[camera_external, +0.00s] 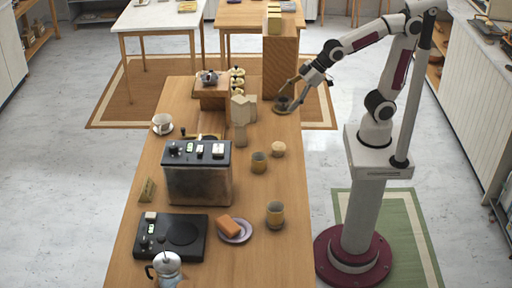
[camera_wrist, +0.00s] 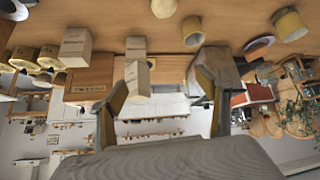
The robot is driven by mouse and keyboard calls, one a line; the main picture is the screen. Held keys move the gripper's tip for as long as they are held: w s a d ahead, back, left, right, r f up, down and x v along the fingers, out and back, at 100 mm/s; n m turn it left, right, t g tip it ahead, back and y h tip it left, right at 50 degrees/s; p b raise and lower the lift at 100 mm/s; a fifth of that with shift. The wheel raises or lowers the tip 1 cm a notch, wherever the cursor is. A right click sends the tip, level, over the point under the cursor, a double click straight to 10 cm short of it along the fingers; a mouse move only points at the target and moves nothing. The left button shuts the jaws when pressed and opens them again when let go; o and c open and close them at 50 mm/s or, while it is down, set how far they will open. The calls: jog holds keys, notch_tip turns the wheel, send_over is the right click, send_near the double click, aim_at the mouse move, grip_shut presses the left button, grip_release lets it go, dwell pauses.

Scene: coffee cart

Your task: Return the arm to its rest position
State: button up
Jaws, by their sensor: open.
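My gripper (camera_external: 304,97) hangs at the right edge of the wooden table (camera_external: 262,210), beside a tall wooden block, with its fingers spread. In the wrist view my gripper (camera_wrist: 165,90) shows two fingers wide apart with nothing held between them. My arm reaches left from its base, which stands right of the table, with the elbow raised. A small dark round item (camera_external: 282,103) sits at the table edge close to the left finger; I cannot tell whether they touch.
A tall wooden block (camera_external: 281,65) stands behind the gripper. Pale boxes (camera_external: 240,112), yellow cups (camera_external: 259,162), a coffee machine (camera_external: 197,172), a black scale-like device (camera_external: 182,240) and a moka pot (camera_external: 167,268) stand on the table. The floor between table and base is clear.

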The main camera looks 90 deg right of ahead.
jog(key=s+d+f+m+g, duration=0.1)
jog(key=s+d, duration=0.3)
jog(key=s, duration=0.5)
jog(key=s+d+f+m+g+h, duration=0.1)
jog(key=s+d, duration=0.3)
jog(key=s, duration=0.5)
jog(key=shift+s+d+f+m+h, duration=0.15)
jog(key=shift+d+f+m+h, duration=0.2)
jog(key=shift+m, duration=0.25)
jog(key=shift+r, duration=0.1)
dwell(0.5)
jog(key=shift+o, duration=1.4)
